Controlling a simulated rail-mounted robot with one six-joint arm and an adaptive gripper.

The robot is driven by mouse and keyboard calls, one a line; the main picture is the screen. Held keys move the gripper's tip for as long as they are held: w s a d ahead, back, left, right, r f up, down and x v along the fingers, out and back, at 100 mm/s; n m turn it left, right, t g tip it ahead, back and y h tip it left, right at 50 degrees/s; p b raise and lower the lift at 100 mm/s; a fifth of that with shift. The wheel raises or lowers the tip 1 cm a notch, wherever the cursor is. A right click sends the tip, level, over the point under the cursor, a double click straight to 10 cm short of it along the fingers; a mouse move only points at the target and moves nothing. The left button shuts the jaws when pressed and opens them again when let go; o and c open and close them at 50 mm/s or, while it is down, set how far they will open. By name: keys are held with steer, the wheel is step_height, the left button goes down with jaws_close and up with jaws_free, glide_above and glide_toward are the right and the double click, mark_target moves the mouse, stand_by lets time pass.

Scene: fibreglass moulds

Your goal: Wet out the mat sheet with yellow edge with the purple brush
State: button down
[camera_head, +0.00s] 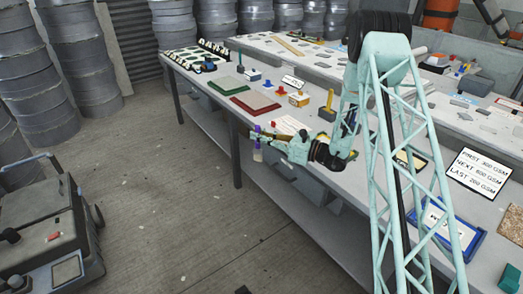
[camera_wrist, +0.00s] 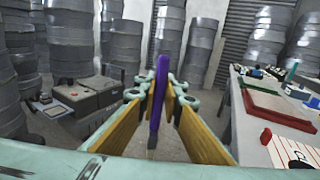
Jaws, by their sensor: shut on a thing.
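My gripper (camera_head: 262,140) is shut on the purple brush (camera_head: 257,152), just off the table's front edge. The brush hangs roughly upright over the floor side. In the wrist view the purple brush (camera_wrist: 158,90) stands between the two fingers, its lower end hard to make out. A yellow-edged flat piece (camera_head: 408,159) lies on the table right of my arm. My arm hides part of it, and I cannot tell whether it is the mat sheet. It is well apart from the brush.
Green (camera_head: 212,85) and red (camera_head: 255,105) trays lie along the table's front edge, beyond my gripper. A blue tray (camera_head: 447,228) and a lettered sign (camera_head: 474,172) are at the right. Drums (camera_head: 80,50) stand at the back left. The floor (camera_head: 165,170) before the table is clear.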

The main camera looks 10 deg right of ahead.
steer(key=w+d+r+n+g+y, duration=0.1)
steer(key=w+r+n+g+y, duration=0.1)
steer(key=w+r, duration=0.8)
steer(key=shift+w+d+r+n+g, duration=0.2)
steer(key=shift+w+n+g, duration=0.25)
steer(key=shift+g, duration=0.45)
